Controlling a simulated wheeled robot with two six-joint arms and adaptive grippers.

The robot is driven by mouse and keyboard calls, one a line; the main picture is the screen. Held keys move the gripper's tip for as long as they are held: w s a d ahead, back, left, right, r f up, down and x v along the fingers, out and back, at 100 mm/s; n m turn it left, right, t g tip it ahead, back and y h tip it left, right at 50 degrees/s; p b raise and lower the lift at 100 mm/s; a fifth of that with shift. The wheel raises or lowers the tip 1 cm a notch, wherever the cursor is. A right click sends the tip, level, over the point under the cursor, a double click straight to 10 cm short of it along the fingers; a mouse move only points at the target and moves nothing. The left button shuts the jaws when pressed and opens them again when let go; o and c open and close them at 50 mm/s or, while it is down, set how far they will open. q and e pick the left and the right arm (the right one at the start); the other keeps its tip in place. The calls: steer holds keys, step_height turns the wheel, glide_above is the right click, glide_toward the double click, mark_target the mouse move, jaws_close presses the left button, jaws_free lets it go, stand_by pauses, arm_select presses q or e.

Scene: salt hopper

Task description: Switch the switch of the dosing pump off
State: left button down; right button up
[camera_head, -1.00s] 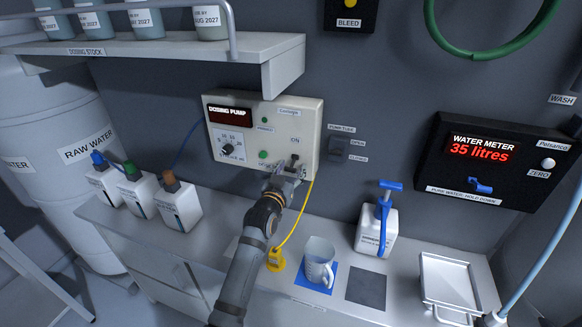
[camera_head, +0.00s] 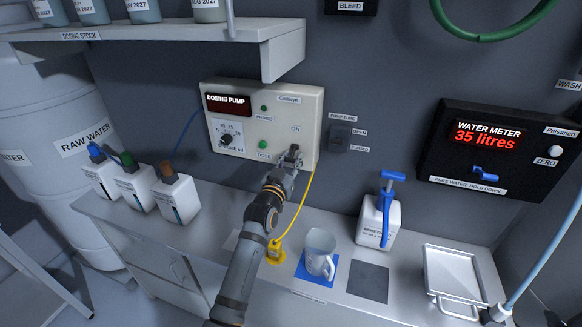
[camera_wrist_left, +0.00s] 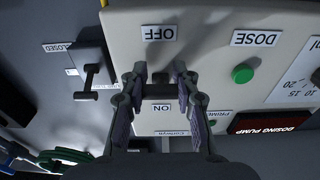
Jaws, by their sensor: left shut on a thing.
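The dosing pump (camera_head: 262,92) is a pale wall box with a dark display, a dial and green buttons. My left gripper (camera_head: 292,152) is at its lower right corner, just below the ON label (camera_head: 295,128), and covers the switch in the head view. In the left wrist view, which sees the panel upside down, the gripper (camera_wrist_left: 159,76) has its two fingers on either side of the dark switch (camera_wrist_left: 160,90), shut on it. The OFF label (camera_wrist_left: 159,33) is above and the ON label (camera_wrist_left: 163,106) below. The lever's exact tilt is unclear. My right gripper is out of view.
A pump tube switch (camera_head: 338,138) sits on the wall right of the box. On the counter below are a yellow plug (camera_head: 275,254), a jug (camera_head: 319,250) on a blue mat, a white bottle (camera_head: 373,222) and several white containers. A shelf (camera_head: 180,38) overhangs at upper left.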

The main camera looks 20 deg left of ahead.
arm_select(q)
steer(key=shift+f, duration=0.3)
steer(key=shift+r, duration=0.25)
steer(key=c, duration=1)
jaws_free()
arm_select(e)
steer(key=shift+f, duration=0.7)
arm_select(q)
steer(key=shift+o, duration=0.2)
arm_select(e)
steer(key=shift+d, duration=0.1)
arm_select(q)
steer(key=shift+s+f, duration=0.1)
steer(key=shift+s, duration=0.1)
steer(key=s+f, duration=0.1)
steer(key=s, duration=1)
steer(key=shift+s+a+f, duration=0.15)
steer(key=shift+s+f, duration=0.05)
steer(key=shift+s, duration=0.05)
